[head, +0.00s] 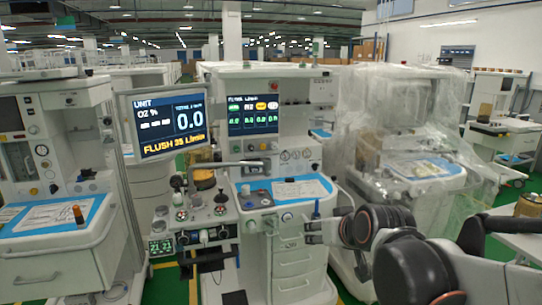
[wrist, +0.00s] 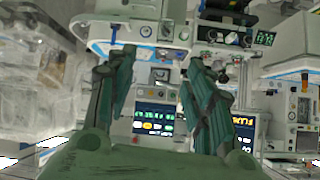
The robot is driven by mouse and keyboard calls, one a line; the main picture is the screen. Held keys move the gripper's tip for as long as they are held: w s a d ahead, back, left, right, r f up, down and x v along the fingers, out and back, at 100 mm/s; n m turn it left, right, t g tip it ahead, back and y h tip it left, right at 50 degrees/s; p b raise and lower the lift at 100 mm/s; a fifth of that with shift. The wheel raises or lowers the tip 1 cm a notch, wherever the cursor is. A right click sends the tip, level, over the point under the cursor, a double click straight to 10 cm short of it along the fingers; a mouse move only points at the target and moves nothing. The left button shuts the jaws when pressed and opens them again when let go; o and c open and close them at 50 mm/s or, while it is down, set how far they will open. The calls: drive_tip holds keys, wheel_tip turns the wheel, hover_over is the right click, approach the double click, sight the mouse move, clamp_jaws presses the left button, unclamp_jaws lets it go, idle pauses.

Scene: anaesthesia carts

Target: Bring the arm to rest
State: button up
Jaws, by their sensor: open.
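My arm comes in from the lower right of the head view, dark and grey with orange rings. I cannot tell the exact gap between my gripper and the cart.
A tilted monitor (head: 170,121) and a control panel with knobs (head: 197,222) stand left of the gripper. Another cart (head: 60,245) is at far left. A plastic-wrapped cart (head: 395,130) stands close behind my arm. Green floor (head: 492,247) shows at right.

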drive_tip(key=s+d+f+g+h, duration=0.1)
drive_tip(key=s+d+f, duration=0.1)
drive_tip(key=s, duration=0.8)
drive_tip(key=s+d+f+m+g+h, duration=0.1)
drive_tip(key=s+d, duration=0.4)
drive_tip(key=s, duration=0.6)
drive_tip(key=shift+d+f+g, duration=0.2)
drive_tip(key=shift+f+g, duration=0.3)
drive_tip(key=shift+f, duration=0.4)
